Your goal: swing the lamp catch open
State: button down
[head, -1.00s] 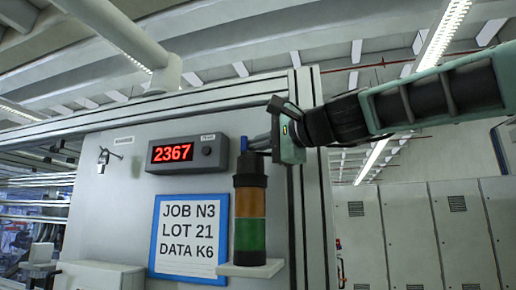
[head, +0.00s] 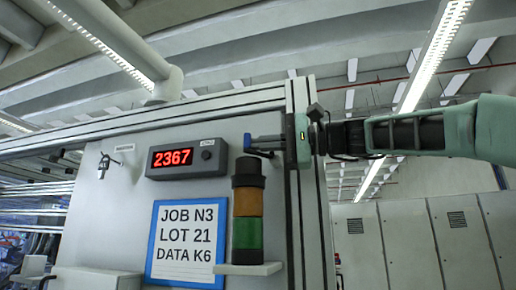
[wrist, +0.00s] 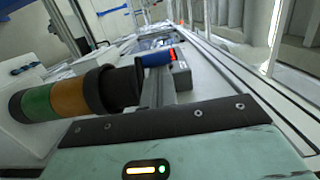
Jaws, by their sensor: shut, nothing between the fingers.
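The stack lamp (head: 248,204) has a black top, an orange band and a green band, and stands upright on a small white ledge. It lies sideways at the left of the wrist view (wrist: 68,96). A blue lever, seemingly the catch (head: 247,143), sits at the lamp's top; its upright part also shows in the wrist view (wrist: 155,59). My gripper (head: 262,142) is shut and empty, reaching in from the right with its grey fingers at the blue lever. I cannot tell whether they touch it. The lever's pivot is hidden.
A red number display (head: 186,158) is left of the lamp, above a blue-framed job sign (head: 187,243). A small key-like fitting (head: 104,165) hangs further left. The panel's metal post (head: 308,220) stands close by my gripper. Grey cabinets (head: 410,247) are at the right.

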jog(key=n+g+p, duration=0.1)
jog(key=g, duration=0.1)
jog(key=s+d+n+g+p, duration=0.1)
jog(key=n+g, duration=0.1)
jog(key=g, duration=0.1)
jog(key=d+n+g+p, duration=0.1)
jog(key=n+g+p, duration=0.1)
jog(key=g, duration=0.1)
jog(key=shift+s+d, duration=0.1)
jog(key=shift+s, duration=0.05)
jog(key=shift+d, duration=0.2)
dwell(1.4)
